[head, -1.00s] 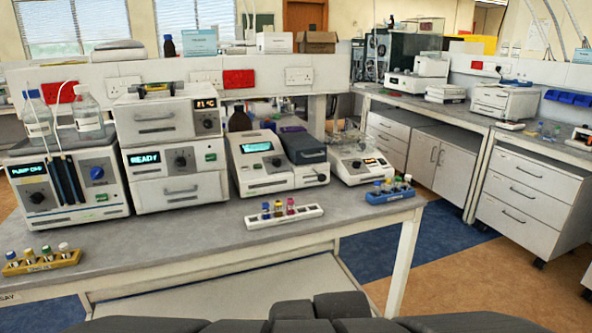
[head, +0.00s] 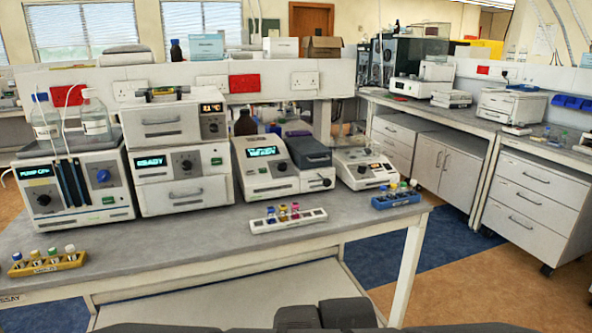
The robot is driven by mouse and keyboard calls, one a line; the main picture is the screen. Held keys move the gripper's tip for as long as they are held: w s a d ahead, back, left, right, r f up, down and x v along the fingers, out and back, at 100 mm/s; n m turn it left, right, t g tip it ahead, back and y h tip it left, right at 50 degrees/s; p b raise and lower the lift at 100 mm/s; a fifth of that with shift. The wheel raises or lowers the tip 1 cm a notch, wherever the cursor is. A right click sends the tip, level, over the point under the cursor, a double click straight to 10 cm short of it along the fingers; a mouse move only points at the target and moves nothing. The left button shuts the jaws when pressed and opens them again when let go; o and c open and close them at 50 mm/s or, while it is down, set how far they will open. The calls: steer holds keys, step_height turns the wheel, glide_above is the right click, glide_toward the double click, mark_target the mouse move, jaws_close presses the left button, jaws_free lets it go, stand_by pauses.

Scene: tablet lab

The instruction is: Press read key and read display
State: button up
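Several bench instruments have lit displays. The middle one is a white instrument (head: 265,168) with a dark grey compartment at its right. Its display (head: 262,152) is lit with teal characters too small to read surely. Small controls show on its front, but I cannot tell which is the read key. The stacked white unit (head: 178,165) left of it has a display (head: 150,162) that seems to say READY. A pump unit (head: 75,185) at far left has a lit display (head: 37,171). A smaller instrument (head: 362,168) stands at right. My gripper is not in view.
A white rack (head: 262,226) with vials stands at the bench front, a blue rack (head: 397,201) at its right end and a yellow rack (head: 48,265) at its left end. Bare grey bench top (head: 170,236) lies between them. Blue and tan floor is open at right.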

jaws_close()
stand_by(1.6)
